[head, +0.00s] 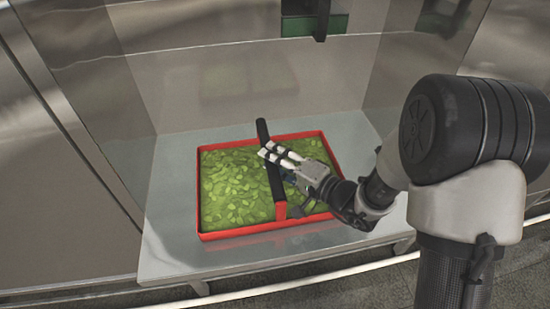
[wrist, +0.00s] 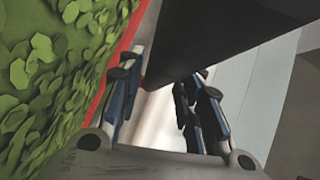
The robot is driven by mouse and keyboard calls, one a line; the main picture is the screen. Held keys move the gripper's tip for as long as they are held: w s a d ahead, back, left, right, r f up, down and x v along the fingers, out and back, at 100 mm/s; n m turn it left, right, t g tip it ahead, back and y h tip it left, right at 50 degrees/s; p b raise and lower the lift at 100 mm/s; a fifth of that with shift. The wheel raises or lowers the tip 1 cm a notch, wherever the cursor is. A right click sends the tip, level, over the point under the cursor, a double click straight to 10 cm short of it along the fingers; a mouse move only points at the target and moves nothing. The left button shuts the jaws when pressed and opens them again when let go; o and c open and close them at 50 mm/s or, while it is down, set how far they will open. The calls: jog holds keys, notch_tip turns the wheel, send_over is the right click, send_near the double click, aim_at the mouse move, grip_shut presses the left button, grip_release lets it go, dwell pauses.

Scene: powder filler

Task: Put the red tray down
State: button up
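The red tray (head: 320,215) is full of green leaves (head: 232,185) and appears to lie level on the metal shelf (head: 185,255). A black handle bar (head: 263,131) spans its middle from back to front. My gripper (head: 272,150) is at the handle, over the tray, with its two fingers apart. In the wrist view, the fingers of my gripper (wrist: 165,70) show a clear gap, with the dark handle (wrist: 220,35) just beyond the fingertips. I cannot tell whether a finger touches the handle. The leaves (wrist: 50,70) and the tray's red rim (wrist: 128,35) show at the left.
Glassy or metal walls (head: 250,85) enclose the shelf at the back and sides. A dark part with a green panel (head: 310,25) hangs at the top of the back. Bare shelf shows left of and in front of the tray.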

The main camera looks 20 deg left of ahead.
jog(key=shift+o, duration=0.9)
jog(key=shift+r, duration=0.15)
jog(key=p+v, duration=0.2)
jog(key=v, duration=1)
